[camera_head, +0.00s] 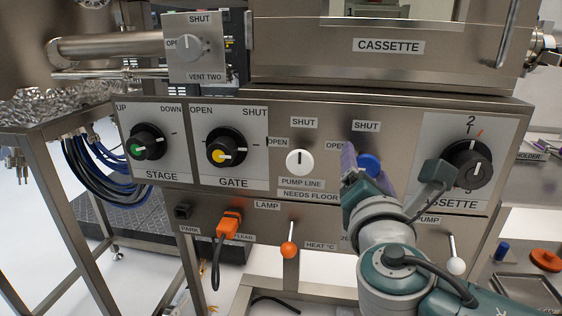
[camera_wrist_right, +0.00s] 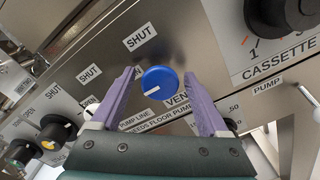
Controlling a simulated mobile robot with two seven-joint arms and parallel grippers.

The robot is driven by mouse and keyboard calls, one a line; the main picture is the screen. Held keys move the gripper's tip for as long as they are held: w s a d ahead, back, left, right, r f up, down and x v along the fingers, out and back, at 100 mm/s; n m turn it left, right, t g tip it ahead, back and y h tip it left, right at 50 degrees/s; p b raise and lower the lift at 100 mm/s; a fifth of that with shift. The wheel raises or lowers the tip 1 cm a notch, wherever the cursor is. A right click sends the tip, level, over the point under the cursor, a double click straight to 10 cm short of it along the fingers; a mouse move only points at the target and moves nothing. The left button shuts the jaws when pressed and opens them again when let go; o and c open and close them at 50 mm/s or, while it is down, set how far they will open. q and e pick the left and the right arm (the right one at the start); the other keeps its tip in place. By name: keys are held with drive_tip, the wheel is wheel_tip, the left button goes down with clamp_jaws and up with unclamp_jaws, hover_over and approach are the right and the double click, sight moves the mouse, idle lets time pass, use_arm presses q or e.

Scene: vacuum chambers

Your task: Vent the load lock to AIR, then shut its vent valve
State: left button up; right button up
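The blue vent knob (camera_head: 368,163) is on the steel panel, with a SHUT label above it and an OPEN label to its left. My right gripper (camera_head: 366,174) is at this knob. In the right wrist view the blue knob (camera_wrist_right: 160,80) sits between the two purple fingers of the open gripper (camera_wrist_right: 159,77), with visible gaps beside it. The knob's white mark points down-left in that view, toward the OPEN side. The label below reads "VEN", the rest hidden by a finger. My left gripper is not in view.
A white PUMP LINE knob (camera_head: 299,160) is left of the blue knob. A black CASSETTE knob (camera_head: 468,164) is close on the right, partly behind my arm. A VENT TWO knob (camera_head: 188,44) is at upper left. An orange-tipped lever (camera_head: 289,249) and a white-tipped lever (camera_head: 455,265) stick out below.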

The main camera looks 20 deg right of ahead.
drive_tip(key=v, duration=1)
idle(0.4)
